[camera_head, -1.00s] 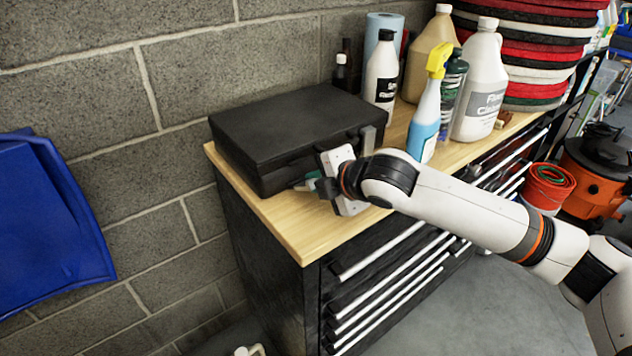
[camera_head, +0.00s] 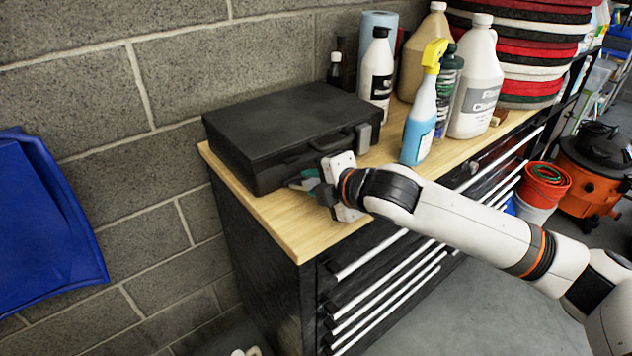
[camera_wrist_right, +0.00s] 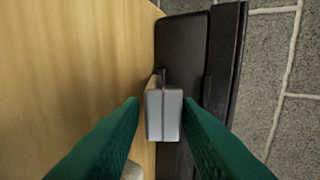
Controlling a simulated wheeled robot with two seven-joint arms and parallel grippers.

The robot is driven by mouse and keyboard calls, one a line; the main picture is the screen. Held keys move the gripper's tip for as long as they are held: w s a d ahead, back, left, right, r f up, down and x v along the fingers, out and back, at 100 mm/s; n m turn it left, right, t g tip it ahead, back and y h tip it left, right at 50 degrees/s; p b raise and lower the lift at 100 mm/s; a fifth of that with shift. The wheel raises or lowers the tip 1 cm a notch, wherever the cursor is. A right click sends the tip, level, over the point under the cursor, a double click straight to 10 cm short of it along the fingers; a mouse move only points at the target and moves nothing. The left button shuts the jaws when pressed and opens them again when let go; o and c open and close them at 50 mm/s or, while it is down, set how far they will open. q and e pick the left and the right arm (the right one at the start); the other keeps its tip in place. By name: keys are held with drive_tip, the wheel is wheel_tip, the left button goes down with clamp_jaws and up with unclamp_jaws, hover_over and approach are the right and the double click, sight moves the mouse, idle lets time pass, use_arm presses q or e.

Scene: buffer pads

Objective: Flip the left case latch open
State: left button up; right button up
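The black case (camera_head: 290,125) lies closed on the wooden bench top, its front side facing my right arm. Its grey right latch (camera_head: 362,137) shows at the front right, beside the black handle. My right gripper (camera_head: 300,181), with teal fingers, is low at the left part of the case front. In the right wrist view, the two green fingers (camera_wrist_right: 161,102) are apart, one on each side of a grey latch (camera_wrist_right: 164,115) on the case (camera_wrist_right: 182,45). Narrow gaps show between latch and fingertips. In the head view the left latch is hidden by the gripper. My left gripper is out of view.
A blue-filled spray bottle (camera_head: 421,120), a white bottle (camera_head: 377,75) and large jugs (camera_head: 475,85) stand right of the case on the bench (camera_head: 280,222). The bench's front left corner is clear. A grey block wall is behind.

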drive_tip(key=v, duration=1.2)
